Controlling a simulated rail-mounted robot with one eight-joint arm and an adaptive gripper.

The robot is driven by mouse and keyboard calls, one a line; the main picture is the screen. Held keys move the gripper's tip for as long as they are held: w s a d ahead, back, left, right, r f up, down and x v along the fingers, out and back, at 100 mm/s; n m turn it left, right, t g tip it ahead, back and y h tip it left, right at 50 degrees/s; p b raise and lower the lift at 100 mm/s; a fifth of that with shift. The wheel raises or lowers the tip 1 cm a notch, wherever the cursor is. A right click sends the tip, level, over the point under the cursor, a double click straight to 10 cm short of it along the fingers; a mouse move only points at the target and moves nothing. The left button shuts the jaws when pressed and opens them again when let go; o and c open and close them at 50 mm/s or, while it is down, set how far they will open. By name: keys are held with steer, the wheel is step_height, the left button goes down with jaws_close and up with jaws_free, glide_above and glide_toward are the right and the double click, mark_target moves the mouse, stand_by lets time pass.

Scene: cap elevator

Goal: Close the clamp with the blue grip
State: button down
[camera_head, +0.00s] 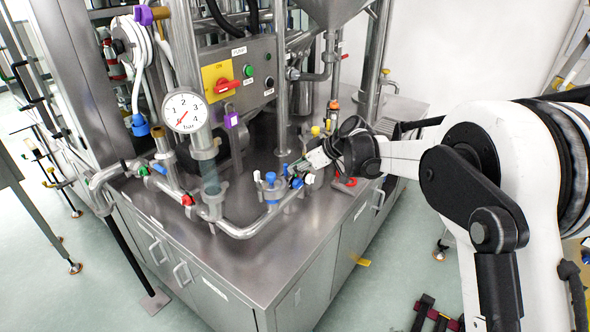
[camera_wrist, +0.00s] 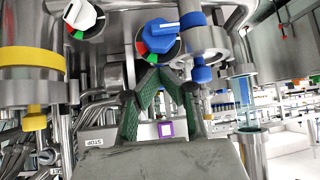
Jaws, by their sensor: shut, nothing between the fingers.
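In the wrist view, a blue grip (camera_wrist: 202,74) sits on the metal clamp (camera_wrist: 207,42) around a pipe, just right of my fingertips. My gripper (camera_wrist: 162,72) has its green-lined fingers angled together at the tips, with nothing held. The fingertips are close to the blue grip; whether they touch it I cannot tell. In the head view, my gripper (camera_head: 300,172) is low over the steel top among the pipe fittings. A blue grip (camera_head: 270,178) shows to its left on the pipe joint; another small blue part is by the fingers. The clamp's latch is not clearly visible.
A yellow-ringed fitting (camera_wrist: 30,62) is at left in the wrist view. A pressure gauge (camera_head: 185,110) and control panel (camera_head: 240,78) stand behind. The steel top (camera_head: 290,240) is clear in front.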

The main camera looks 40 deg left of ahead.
steer(key=shift+w+d, duration=0.1)
steer(key=shift+d, duration=0.35)
steer(key=d, duration=0.2)
steer(key=d+b, duration=0.1)
steer(key=shift+w+f, duration=0.1)
steer(key=shift+w, duration=0.15)
steer(key=v, duration=1)
steer(key=s+d+r+m+t+h, duration=0.1)
steer(key=s+d+r+m+t, duration=0.15)
steer(key=d, duration=0.75)
steer(key=s+d+r+m+t+h, duration=0.1)
steer(key=d+r+m, duration=0.3)
steer(key=d, duration=0.6)
steer(key=s+d+r+m+t+h, duration=0.2)
steer(key=d+r+m, duration=0.1)
steer(key=d, duration=0.8)
steer(key=s+d+f+m+t+h, duration=0.1)
steer(key=s+d+m, duration=0.4)
steer(key=s+d, duration=0.5)
steer(key=s+d+f+m+t+h, duration=0.2)
steer(key=s+d+f+m+h, duration=0.2)
steer(key=s+d, duration=0.5)
steer(key=d+f+m, duration=0.1)
steer(key=d, duration=0.5)
steer(key=shift+s+d+f+m, duration=0.15)
steer(key=shift+s+m, duration=0.2)
steer(key=shift+s, duration=0.05)
